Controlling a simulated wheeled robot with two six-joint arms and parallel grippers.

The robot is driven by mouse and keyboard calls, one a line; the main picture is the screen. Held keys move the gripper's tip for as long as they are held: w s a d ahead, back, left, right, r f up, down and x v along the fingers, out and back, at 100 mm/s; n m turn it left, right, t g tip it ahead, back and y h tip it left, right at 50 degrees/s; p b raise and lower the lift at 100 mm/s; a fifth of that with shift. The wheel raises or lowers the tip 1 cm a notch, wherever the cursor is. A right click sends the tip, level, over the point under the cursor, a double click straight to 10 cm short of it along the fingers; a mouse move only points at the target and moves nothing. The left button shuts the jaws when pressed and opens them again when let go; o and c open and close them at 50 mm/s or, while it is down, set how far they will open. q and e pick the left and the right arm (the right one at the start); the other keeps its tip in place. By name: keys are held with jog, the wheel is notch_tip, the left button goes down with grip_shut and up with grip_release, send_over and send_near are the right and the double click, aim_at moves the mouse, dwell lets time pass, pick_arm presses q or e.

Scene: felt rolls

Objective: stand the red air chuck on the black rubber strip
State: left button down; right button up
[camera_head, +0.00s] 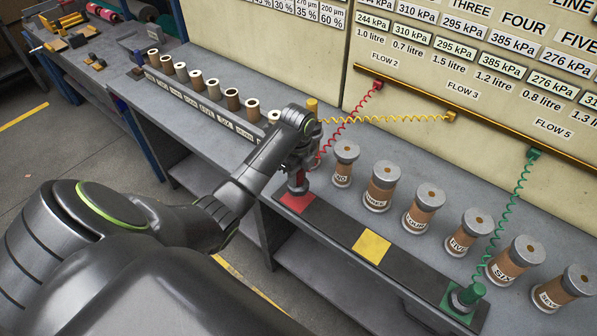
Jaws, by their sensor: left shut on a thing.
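The red air chuck (298,187) is upright in my left gripper (298,171), which is shut on it. Its lower end is at the red square (293,203) at the far left end of the black rubber strip (332,222). I cannot tell whether it touches the square. Its coiled red hose (348,121) runs up to the rail on the wall. The gripper and wrist hide the chuck's upper part. My right gripper is not in view.
A green chuck (467,294) stands on the strip's right end; the yellow square (371,245) is bare. A yellow coiled hose (390,119) passes behind my left wrist. Several labelled spools (382,187) stand behind the strip. A row of small rolls (197,80) stands left.

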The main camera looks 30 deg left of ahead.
aim_at(298, 185)
pick_arm(q)
jog(key=shift+r, duration=0.1)
jog(key=shift+r+p, duration=0.1)
jog(key=shift+p, duration=0.4)
notch_tip(298, 185, down, 4)
jog(key=shift+f+b, duration=0.1)
jog(key=shift+b, duration=0.85)
jog(key=shift+w, duration=0.1)
jog(key=shift+p, duration=0.45)
jog(key=shift+f+b, duration=0.3)
jog(key=shift+f, duration=0.25)
